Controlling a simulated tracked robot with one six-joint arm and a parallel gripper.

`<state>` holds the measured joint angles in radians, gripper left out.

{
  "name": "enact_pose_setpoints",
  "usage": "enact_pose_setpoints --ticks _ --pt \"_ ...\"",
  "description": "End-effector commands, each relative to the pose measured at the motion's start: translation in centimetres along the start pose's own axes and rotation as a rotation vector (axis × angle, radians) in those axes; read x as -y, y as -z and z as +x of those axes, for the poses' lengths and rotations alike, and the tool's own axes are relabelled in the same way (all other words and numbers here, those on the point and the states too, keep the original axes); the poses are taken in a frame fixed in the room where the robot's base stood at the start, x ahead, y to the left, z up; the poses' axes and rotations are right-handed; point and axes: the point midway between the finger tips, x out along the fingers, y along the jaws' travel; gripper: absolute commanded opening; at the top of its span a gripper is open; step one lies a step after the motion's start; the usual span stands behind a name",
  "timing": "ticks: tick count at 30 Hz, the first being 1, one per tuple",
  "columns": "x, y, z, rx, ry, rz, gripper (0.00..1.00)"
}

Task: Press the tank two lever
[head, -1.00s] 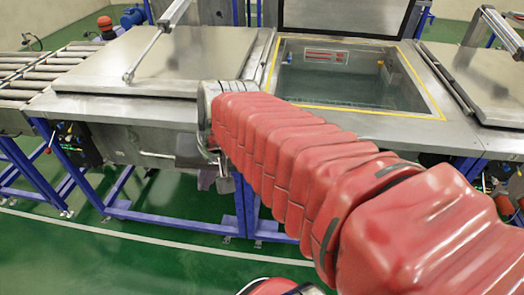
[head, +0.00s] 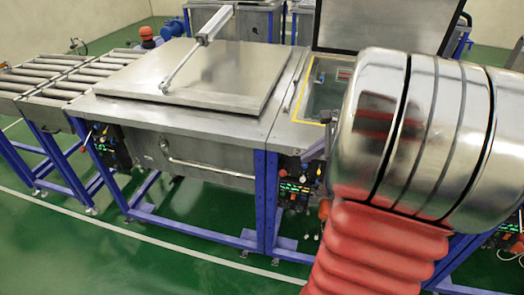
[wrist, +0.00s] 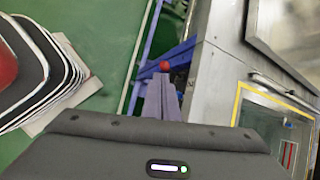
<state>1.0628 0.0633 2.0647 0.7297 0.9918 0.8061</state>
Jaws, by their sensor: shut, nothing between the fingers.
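In the wrist view my gripper (wrist: 163,82) is shut and empty, its fingers pointing toward a red ball knob (wrist: 164,66). The knob appears just past the fingertips, beside the frame of the open tank (wrist: 221,63). I cannot tell whether they touch. In the head view the open tank (head: 303,118), edged in yellow, is partly hidden behind my arm. A control panel (head: 291,187) hangs on its left front leg. An orange-red knob (head: 325,208) shows at the panel's right. No tank number is readable.
A closed-lid tank (head: 180,126) with a pneumatic cylinder (head: 199,46) stands to the left, with its own panel (head: 110,147). A roller conveyor (head: 60,75) lies beyond it. Blue legs (head: 259,200) border the panels. The green floor (head: 130,265) in front is clear.

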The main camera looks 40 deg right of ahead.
Motion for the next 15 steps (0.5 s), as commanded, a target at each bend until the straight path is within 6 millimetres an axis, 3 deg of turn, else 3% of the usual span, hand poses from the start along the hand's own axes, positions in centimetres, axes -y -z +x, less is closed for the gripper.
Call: enact_pose_setpoints --ticks 1,4,15 --pt "0.4 1.2 -0.1 0.005 0.012 0.05 0.0" --pt "0.9 2.3 -0.3 0.012 0.027 0.104 0.0" --pt "1.0 2.5 -0.3 0.015 0.03 0.118 0.0"
